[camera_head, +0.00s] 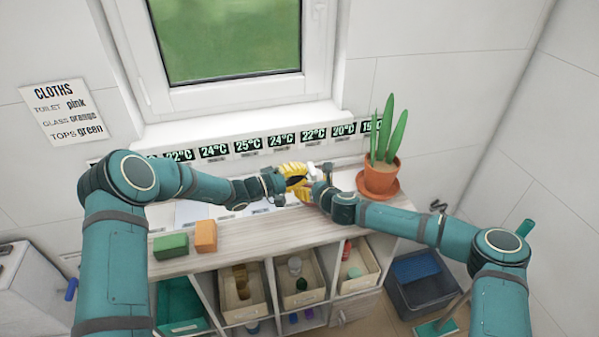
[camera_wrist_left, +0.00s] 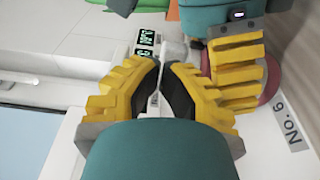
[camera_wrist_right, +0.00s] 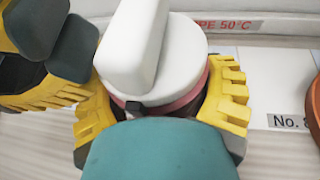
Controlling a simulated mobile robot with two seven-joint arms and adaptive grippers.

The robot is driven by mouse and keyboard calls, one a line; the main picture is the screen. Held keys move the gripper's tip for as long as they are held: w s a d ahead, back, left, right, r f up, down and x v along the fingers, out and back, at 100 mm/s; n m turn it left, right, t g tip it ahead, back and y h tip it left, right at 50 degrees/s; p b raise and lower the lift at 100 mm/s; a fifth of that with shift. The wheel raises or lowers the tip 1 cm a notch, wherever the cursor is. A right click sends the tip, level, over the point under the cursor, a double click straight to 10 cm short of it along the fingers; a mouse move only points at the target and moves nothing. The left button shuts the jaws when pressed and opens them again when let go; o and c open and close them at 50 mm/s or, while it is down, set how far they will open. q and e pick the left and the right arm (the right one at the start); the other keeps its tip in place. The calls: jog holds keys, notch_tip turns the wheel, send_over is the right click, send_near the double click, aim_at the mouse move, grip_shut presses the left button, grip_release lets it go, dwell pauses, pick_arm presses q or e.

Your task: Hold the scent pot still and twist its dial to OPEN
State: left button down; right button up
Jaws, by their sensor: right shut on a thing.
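The scent pot shows in the right wrist view (camera_wrist_right: 180,55) as a white round top with a raised white bar, the dial (camera_wrist_right: 135,45), and a pinkish-red band below. My right gripper (camera_wrist_right: 165,110) is shut around the pot, one yellow finger on each side. It also shows in the head view (camera_head: 318,188). My left gripper (camera_wrist_left: 163,66) is beside the pot, its fingertips close together with a narrow empty gap between them. In the head view the left gripper (camera_head: 285,180) meets the right one and hides most of the pot. The dial's marking cannot be read.
A potted plant (camera_head: 381,172) on a terracotta saucer stands close right of my right gripper. Green (camera_head: 171,245) and orange (camera_head: 206,236) blocks lie at the shelf's front left. A strip of temperature labels (camera_head: 248,146) runs behind. Open bins (camera_head: 243,312) sit below the top.

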pick_arm(q)
jog(key=shift+s+d+f, duration=0.1)
jog(key=shift+s+d, duration=0.2)
jog(key=shift+d, duration=0.05)
jog(key=shift+s+d, duration=0.15)
jog(key=shift+d, duration=0.1)
dwell(0.6)
